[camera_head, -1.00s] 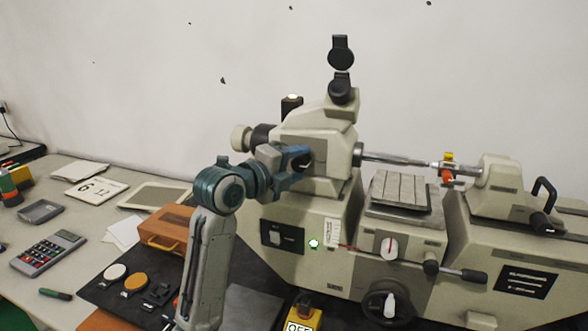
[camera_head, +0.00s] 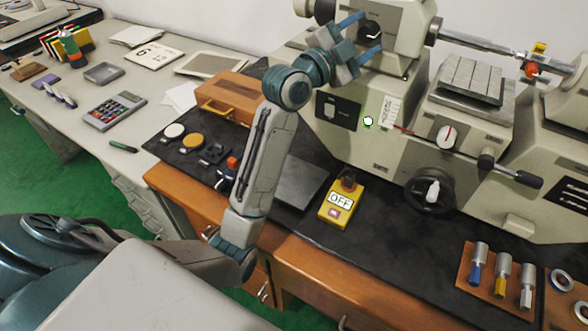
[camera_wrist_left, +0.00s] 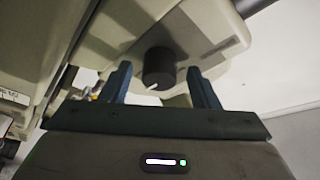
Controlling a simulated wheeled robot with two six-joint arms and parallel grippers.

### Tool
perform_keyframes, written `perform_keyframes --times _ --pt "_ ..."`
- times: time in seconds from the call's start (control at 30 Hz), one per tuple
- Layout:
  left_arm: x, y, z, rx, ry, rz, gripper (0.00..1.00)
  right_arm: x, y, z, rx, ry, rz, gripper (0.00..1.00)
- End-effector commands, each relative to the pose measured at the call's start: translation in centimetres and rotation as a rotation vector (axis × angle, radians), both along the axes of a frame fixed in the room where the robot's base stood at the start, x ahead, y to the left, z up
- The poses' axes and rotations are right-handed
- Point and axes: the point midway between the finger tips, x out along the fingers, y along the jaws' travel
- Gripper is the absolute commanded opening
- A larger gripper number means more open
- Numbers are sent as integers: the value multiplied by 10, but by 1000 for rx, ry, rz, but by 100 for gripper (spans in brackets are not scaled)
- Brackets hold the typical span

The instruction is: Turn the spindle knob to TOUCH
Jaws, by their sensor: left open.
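The spindle knob (camera_head: 369,31) is a round black knob on the front of the cream machine's headstock (camera_head: 402,45). In the left wrist view the knob (camera_wrist_left: 158,68) shows a short white pointer mark at its lower left edge. My left gripper (camera_head: 372,33) is open at the knob. In the wrist view its two blue fingers (camera_wrist_left: 158,80) stand one on each side of the knob, with a gap on both sides. The label words around the knob are too small to read. My right gripper is not in view.
Lower on the machine are a knob with a red line (camera_head: 447,137), a handwheel (camera_head: 430,191) and a lever (camera_head: 515,173). A yellow OFF switch box (camera_head: 342,203) sits on the black mat. An orange case (camera_head: 232,97) stands behind my forearm.

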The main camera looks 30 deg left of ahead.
Motion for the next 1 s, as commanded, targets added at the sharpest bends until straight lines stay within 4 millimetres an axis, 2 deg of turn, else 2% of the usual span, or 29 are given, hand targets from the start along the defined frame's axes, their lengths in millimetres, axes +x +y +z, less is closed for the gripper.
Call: perform_keyframes --times 0.03,0.2,0.77,0.83,1.0 --pt "0 -1 5 -74 8 -1 55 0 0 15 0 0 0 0" --pt "0 -1 6 -280 14 1 55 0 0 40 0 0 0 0" --pt "0 -3 5 -703 28 1 55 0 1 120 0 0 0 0" --pt "-13 0 -13 -704 26 2 55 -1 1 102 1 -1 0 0" --pt "-45 4 -26 -700 25 1 55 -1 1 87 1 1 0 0"
